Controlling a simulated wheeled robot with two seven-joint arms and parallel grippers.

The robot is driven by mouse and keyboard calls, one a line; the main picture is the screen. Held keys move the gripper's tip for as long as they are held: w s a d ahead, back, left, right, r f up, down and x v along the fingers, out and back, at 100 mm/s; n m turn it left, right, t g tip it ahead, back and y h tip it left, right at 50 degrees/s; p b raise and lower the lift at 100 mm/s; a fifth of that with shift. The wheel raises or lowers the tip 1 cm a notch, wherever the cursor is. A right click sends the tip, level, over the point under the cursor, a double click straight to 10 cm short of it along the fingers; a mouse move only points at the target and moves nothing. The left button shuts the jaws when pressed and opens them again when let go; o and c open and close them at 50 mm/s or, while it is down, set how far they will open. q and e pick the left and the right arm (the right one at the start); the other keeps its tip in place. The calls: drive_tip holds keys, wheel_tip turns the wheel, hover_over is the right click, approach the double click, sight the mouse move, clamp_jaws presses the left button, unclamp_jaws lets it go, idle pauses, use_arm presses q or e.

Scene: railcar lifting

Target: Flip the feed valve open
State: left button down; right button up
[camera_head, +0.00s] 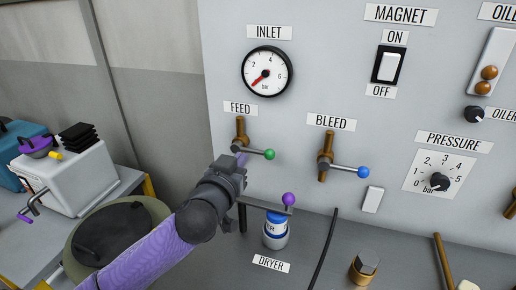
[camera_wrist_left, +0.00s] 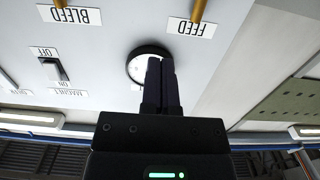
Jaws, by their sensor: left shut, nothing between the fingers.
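The feed valve (camera_head: 241,130) is a brass fitting on the grey panel under the FEED label. Its grey lever points right and slightly down, ending in a green ball (camera_head: 270,154). My left gripper (camera_head: 242,159) is at the valve, just below the left part of the lever. I cannot tell whether it touches. In the left wrist view, which is upside down, the fingers (camera_wrist_left: 161,62) are shut with nothing between them, and overlap the gauge. Part of the brass feed valve (camera_wrist_left: 199,10) shows at the top edge there. My right gripper is not in view.
The bleed valve (camera_head: 325,157) with a blue-ended lever (camera_head: 363,172) is to the right. The inlet gauge (camera_head: 267,71) is above, its needle near zero. A dryer (camera_head: 275,232) with a purple-knobbed lever (camera_head: 288,199) stands below. A white box (camera_head: 75,180) is at left.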

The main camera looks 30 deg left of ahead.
use_arm(q)
hover_over(253, 151)
drive_tip(key=s+d, duration=0.2)
drive_tip(key=f, duration=0.1)
drive_tip(key=f+b, duration=0.1)
drive_tip(key=f, duration=0.1)
drive_tip(key=f+b, duration=0.1)
drive_tip(key=shift+w+f, duration=0.25)
drive_tip(key=shift+f, duration=0.05)
drive_tip(key=shift+f, duration=0.1)
drive_tip(key=shift+f+m, duration=0.15)
drive_tip(key=shift+m, duration=0.55)
